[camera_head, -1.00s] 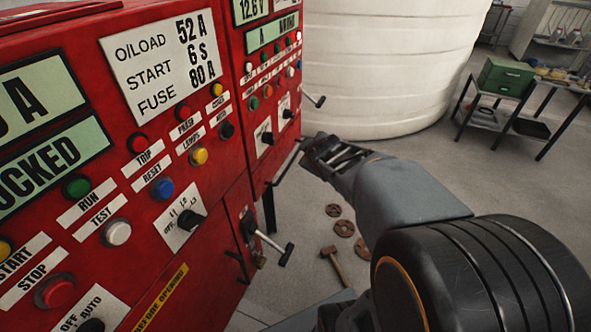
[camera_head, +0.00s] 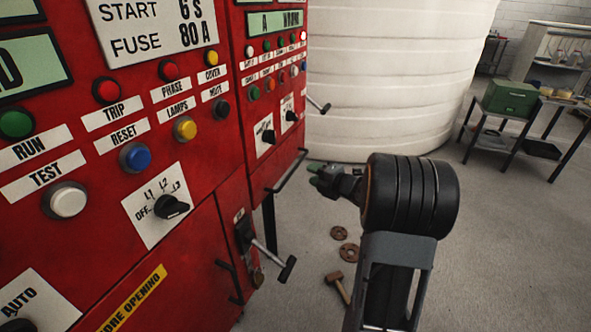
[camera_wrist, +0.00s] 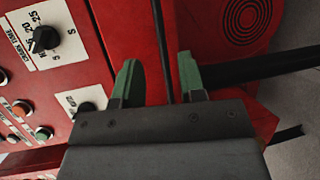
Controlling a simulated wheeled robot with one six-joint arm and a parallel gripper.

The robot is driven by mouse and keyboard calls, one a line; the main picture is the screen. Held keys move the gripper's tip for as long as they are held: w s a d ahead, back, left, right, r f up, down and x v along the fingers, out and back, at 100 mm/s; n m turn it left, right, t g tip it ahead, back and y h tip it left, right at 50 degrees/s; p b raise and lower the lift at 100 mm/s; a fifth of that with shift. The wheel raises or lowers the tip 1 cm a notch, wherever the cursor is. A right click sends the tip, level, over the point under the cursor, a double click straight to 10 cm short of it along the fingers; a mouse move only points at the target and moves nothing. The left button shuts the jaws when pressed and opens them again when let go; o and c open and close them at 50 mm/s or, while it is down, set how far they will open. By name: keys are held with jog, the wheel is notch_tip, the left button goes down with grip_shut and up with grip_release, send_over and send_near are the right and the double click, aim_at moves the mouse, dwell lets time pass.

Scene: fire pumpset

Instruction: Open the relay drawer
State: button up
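A red drawer front (camera_head: 262,180) sits low on the far red cabinet, with a dark bar handle (camera_head: 289,170) along it in the head view. I take this to be the relay drawer; no label on it is readable. It looks closed. My gripper (camera_head: 318,172) is just right of the handle, apparently apart from it. In the wrist view my gripper (camera_wrist: 159,75) has its two green fingertips spread, facing the red panel. A dark vertical strip (camera_wrist: 160,40) shows between them; I cannot tell if it is the handle or a seam.
The near red cabinet (camera_head: 110,240) has buttons, knobs and a protruding T-shaped lever (camera_head: 285,268). A small crank (camera_head: 319,105) sticks out above the drawer. A hammer (camera_head: 338,287) and rusty discs (camera_head: 348,254) lie on the floor. A white tank (camera_head: 395,80) stands behind.

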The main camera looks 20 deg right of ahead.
aim_at(296, 166)
jog(key=x, duration=0.8)
jog(key=shift+w+a+f, duration=0.1)
jog(key=shift+w, duration=0.25)
jog(key=shift+c, duration=0.2)
grip_shut()
